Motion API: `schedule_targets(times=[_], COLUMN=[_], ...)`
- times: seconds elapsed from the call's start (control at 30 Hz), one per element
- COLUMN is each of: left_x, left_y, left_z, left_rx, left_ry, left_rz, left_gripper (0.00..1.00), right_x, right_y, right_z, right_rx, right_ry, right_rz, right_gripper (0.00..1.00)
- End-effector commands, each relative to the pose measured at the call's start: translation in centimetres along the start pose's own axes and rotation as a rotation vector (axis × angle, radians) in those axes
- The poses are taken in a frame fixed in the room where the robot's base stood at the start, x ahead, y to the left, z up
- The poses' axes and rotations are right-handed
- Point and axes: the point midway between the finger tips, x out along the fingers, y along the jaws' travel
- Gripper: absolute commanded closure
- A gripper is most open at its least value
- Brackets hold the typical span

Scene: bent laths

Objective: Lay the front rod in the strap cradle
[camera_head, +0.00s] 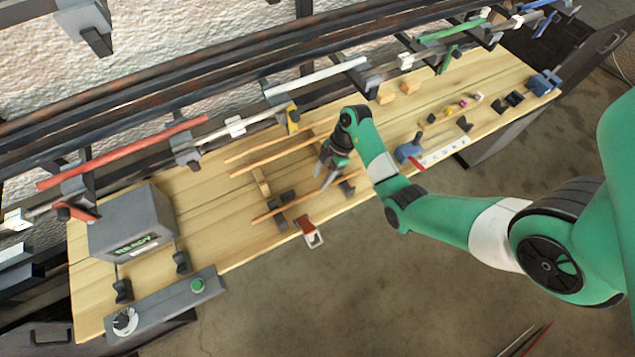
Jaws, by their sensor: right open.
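Several thin wooden rods lie side by side on the workbench, across its middle. The front rod (272,215) is the one nearest the bench's front edge and rests over dark support blocks (283,197). My right gripper (325,176) is open above the bench, pointing down near the right end of the front rod; whether it touches the rod I cannot tell. The gripper and wrist partly hide the rods' right ends. I cannot make out for sure which fixture is the strap cradle. My left gripper is out of view.
A grey box (133,218) and a control panel with a green button (198,285) stand at the left. A red-and-white clamp (312,236) hangs at the front edge. A blue tool (407,151) and small parts lie right. Racks with coloured bars (125,151) run behind.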

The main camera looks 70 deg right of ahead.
Motion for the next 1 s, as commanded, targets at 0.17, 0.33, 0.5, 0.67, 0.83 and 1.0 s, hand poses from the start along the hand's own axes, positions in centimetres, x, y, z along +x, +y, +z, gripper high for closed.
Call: schedule_targets(times=[0.17, 0.33, 0.5, 0.67, 0.83, 1.0], left_x=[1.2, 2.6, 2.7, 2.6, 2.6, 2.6], left_y=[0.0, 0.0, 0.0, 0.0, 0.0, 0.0], left_z=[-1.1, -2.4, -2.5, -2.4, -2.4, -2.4], left_rx=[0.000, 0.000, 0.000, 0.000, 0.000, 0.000], left_ry=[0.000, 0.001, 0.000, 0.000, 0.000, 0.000], left_rz=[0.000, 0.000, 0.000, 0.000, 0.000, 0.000], left_gripper=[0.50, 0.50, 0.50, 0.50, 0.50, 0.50], right_x=[-4.9, -7.5, -7.7, -7.6, -7.6, -7.6], right_y=[0.1, 0.0, 0.0, 0.0, 0.0, 0.0], right_z=[-0.1, -0.2, 0.0, 0.0, 0.0, 0.0], right_rx=[0.000, 0.002, 0.001, 0.000, 0.000, 0.000], right_ry=[0.001, 0.001, 0.001, 0.001, 0.001, 0.001], right_rz=[0.004, 0.000, -0.001, -0.001, -0.001, -0.001], right_gripper=[0.52, 0.52, 0.52, 0.52, 0.52, 0.52])
